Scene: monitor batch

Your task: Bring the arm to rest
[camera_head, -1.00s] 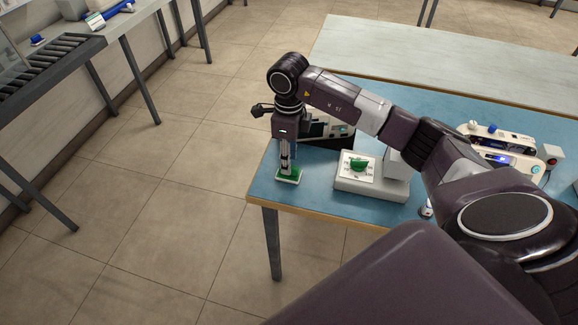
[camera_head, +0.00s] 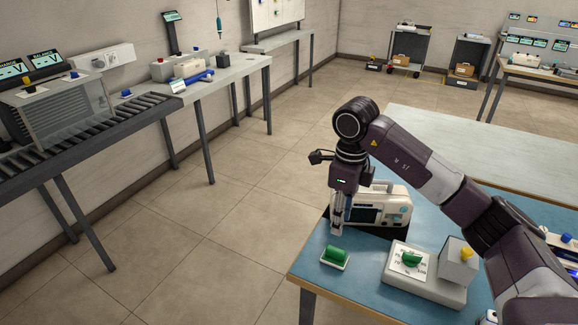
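My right arm comes in from the right over the blue-topped table (camera_head: 345,283). Its gripper (camera_head: 337,230) points down above a small green block on a white base (camera_head: 335,256) near the table's left corner. A small gap shows between the fingertips and the green block. The fingers look close together, seen from the side, and I cannot tell whether they are open or shut. Nothing shows held in them. My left gripper is not in view.
A white monitor-like device (camera_head: 383,207) stands just behind the gripper. A white unit with a dial and green knob (camera_head: 425,288) is to its right. A roller conveyor (camera_head: 95,133) and a side bench (camera_head: 235,75) line the left wall. The floor between is clear.

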